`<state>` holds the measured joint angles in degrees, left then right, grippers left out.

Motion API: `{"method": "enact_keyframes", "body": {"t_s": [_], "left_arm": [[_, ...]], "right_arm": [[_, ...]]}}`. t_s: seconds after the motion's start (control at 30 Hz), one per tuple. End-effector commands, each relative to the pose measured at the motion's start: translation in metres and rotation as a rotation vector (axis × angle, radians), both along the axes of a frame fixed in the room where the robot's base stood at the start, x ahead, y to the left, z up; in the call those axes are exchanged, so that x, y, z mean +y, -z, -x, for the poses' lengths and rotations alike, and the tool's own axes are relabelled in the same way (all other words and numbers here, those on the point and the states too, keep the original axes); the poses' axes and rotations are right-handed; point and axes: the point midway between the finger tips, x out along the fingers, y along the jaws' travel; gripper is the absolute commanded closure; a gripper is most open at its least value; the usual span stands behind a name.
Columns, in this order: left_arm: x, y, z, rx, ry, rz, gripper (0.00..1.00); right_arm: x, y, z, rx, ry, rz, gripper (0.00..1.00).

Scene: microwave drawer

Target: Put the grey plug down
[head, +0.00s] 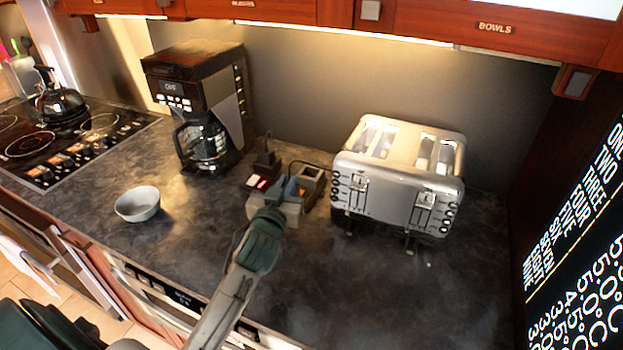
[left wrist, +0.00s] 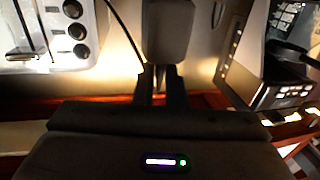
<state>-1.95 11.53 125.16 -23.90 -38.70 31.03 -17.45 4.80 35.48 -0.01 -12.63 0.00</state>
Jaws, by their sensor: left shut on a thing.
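My left gripper (head: 282,205) reaches over the counter between the coffee maker and the toaster. In the left wrist view its two narrow fingers (left wrist: 160,82) are shut on the grey plug (left wrist: 168,30), a grey block held at their tips. In the head view the gripper and the dark blocks around it largely hide the plug, and I cannot tell whether it touches the counter. My right gripper is not in view.
A black socket block with a red light (head: 262,183) sits just behind my left gripper. A silver toaster (head: 400,180) stands to the right, a coffee maker (head: 200,100) behind left, and a white bowl (head: 138,204) left. The front right counter (head: 380,295) is clear.

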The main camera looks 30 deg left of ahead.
Motion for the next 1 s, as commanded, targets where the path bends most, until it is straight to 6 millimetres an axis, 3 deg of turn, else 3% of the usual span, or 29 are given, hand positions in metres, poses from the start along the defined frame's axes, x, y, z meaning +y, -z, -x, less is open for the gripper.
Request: {"method": "enact_keyframes", "body": {"t_s": [0.17,0.27,0.6,1.0], "left_arm": [[0.001,-0.001,-0.006,0.000,0.000,0.000,1.00],[0.004,-0.002,-0.024,0.000,0.000,0.000,1.00],[0.017,0.006,-0.110,0.001,0.000,0.000,1.00],[0.024,0.012,-0.154,-0.001,0.000,-0.001,1.00]], "right_arm": [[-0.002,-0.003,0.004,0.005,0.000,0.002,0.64],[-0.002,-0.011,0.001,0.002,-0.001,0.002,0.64],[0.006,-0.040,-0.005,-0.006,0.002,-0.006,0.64],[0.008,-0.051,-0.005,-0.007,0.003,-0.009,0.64]]}}
